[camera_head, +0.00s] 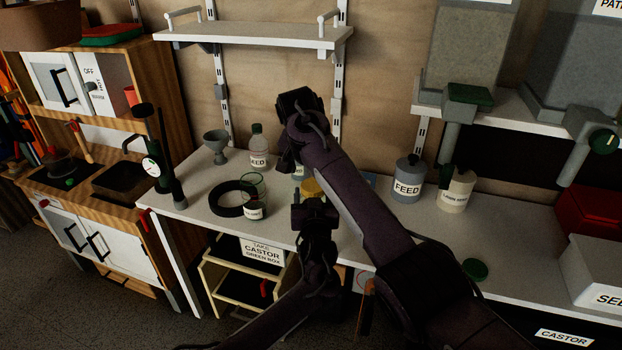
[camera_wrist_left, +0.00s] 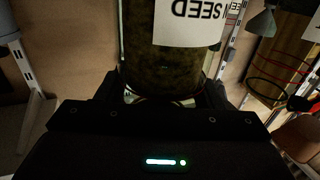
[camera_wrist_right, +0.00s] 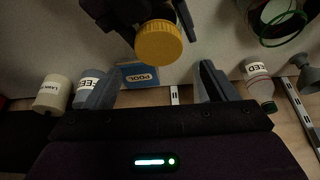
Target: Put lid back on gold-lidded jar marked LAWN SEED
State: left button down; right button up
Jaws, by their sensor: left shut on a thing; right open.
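A glass jar (camera_wrist_left: 165,60) with dark contents and a white label ending in "N SEED" shows close up, upside down, in the left wrist view. My left gripper (camera_wrist_left: 160,95) is shut on it, with a finger on each side of its upper part. The gold lid (camera_wrist_right: 158,42) shows in the right wrist view, against my left gripper; it also shows in the head view (camera_head: 312,188). The joint between lid and jar is hidden, so I cannot tell how it sits. My right gripper (camera_wrist_right: 212,75) is open and empty, apart from the lid.
A green-capped SEED bottle (camera_head: 258,150), a grey FEED jar (camera_head: 408,180) and a cream jar (camera_head: 456,190) stand on the bench (camera_head: 420,240). A dark ring (camera_head: 228,203) lies left of my grippers. A white shelf (camera_head: 260,35) hangs above.

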jog(key=shift+r, duration=0.25)
jog(key=o, duration=0.5)
jog(key=shift+c, duration=0.2)
jog(key=v, duration=1.2)
pick_arm(q)
jog(key=shift+c, duration=1.5)
grip_release()
